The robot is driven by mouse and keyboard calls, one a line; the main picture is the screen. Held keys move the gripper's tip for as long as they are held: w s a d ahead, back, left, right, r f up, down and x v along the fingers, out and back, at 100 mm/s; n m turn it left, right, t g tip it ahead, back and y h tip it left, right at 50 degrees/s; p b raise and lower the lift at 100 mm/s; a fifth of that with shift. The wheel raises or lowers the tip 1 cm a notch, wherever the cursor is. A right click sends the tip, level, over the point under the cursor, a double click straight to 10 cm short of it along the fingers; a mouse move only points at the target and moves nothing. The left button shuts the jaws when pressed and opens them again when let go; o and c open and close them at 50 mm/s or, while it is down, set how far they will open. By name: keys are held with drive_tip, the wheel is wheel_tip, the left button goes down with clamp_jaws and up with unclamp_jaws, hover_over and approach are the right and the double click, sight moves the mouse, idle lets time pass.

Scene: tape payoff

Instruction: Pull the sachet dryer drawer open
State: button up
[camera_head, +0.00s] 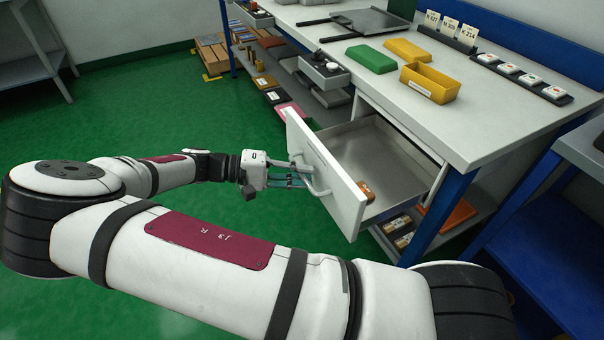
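The white-fronted drawer (325,172) under the grey-white workbench is pulled well out, and its bare metal inside shows. A small orange-brown item (366,191) lies in it near the front panel. The pale bar handle (318,187) is on the outer face of the front. My gripper (298,178) is at this handle from the left, with its fingers around the bar and apparently shut on it. The exact finger contact is small and partly hidden. No label naming this drawer as the sachet dryer is readable.
The worktop (480,130) holds a yellow bin (429,84), a green block (371,58) and a row of small white items (520,78). A smaller drawer (324,72) stands open farther back. A blue-legged bench is at right. Green floor is clear at left.

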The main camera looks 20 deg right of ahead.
drive_tip(key=v, duration=1.2)
drive_tip(key=shift+d, duration=0.1)
drive_tip(key=s+d+r+n+y, duration=0.1)
drive_tip(key=s+d+r+y, duration=0.45)
drive_tip(key=s+r, duration=0.2)
drive_tip(key=s+d+r+y, duration=0.4)
drive_tip(key=s+r+y, duration=0.3)
drive_tip(key=r, duration=0.1)
drive_tip(key=s+r+n+t+y, duration=0.1)
drive_tip(key=s+r+t, duration=0.15)
drive_tip(key=s, duration=0.65)
drive_tip(key=s+r+n+t+y, duration=0.1)
drive_tip(key=s+t, duration=0.3)
drive_tip(key=s, duration=0.5)
wheel_tip(320, 180, up, 20)
drive_tip(key=t+p, duration=0.3)
drive_tip(key=p, duration=1.5)
drive_tip(key=shift+a+r+p, duration=0.15)
drive_tip(key=shift+a+p, duration=0.15)
drive_tip(key=shift+p, duration=0.05)
